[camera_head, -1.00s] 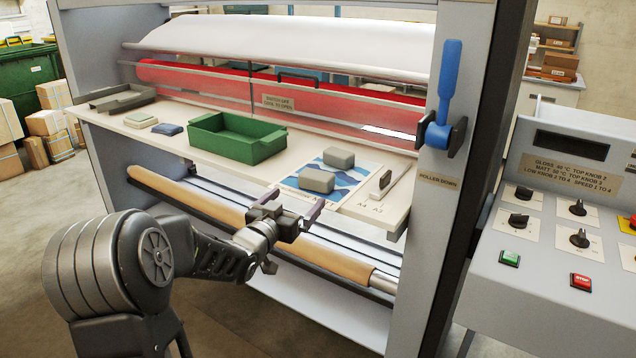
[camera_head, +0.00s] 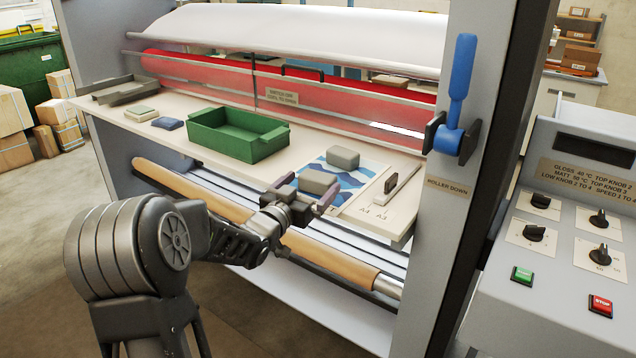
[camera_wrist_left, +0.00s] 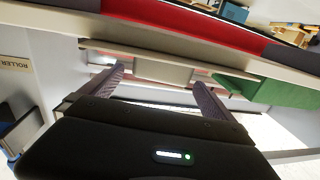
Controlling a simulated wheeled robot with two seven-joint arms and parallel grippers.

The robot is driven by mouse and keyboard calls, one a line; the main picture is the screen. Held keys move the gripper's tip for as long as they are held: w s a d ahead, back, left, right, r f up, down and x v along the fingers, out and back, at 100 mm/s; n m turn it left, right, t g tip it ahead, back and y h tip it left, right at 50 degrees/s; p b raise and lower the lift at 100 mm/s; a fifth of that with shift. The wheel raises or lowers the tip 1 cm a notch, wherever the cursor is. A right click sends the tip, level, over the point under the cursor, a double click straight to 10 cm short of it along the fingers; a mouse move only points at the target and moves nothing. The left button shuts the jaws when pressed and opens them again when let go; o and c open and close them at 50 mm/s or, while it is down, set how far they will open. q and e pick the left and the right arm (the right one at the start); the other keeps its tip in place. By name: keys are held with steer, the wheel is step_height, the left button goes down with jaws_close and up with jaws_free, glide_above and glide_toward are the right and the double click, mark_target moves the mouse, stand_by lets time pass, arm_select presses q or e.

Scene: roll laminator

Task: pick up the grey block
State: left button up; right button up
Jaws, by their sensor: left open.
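Two grey blocks with rounded edges lie on a blue-and-white wave print (camera_head: 352,181) on the machine's feed table. The nearer grey block (camera_head: 318,181) is by the table's front edge; the other grey block (camera_head: 342,158) is just behind it. My left gripper (camera_head: 306,191) is open at the front edge, its fingers pointing towards the nearer block, one on each side in the picture. Whether they touch it I cannot tell. My right gripper is out of view.
A green tray (camera_head: 206,143) stands left of the print, and a ruler-like bar with a dark handle (camera_head: 391,183) lies right of it. A tan roller (camera_head: 322,258) runs below the table edge. The blue roller lever (camera_head: 458,85) is on the right post.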

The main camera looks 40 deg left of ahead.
mark_target(320, 172)
arm_select(q)
steer(key=shift+w+a, duration=0.15)
steer(key=shift+w, duration=0.95)
steer(key=shift+w+r+p, duration=0.1)
steer(key=shift+w+p, duration=0.15)
steer(key=shift+p, duration=0.1)
steer(key=w+p, duration=0.1)
steer(key=w, duration=0.1)
steer(key=w+a, duration=0.1)
steer(key=w, duration=0.1)
steer(key=shift+w+p, duration=0.3)
steer(key=shift+p, duration=0.05)
steer(key=c, duration=2)
steer(key=shift+r, duration=0.15)
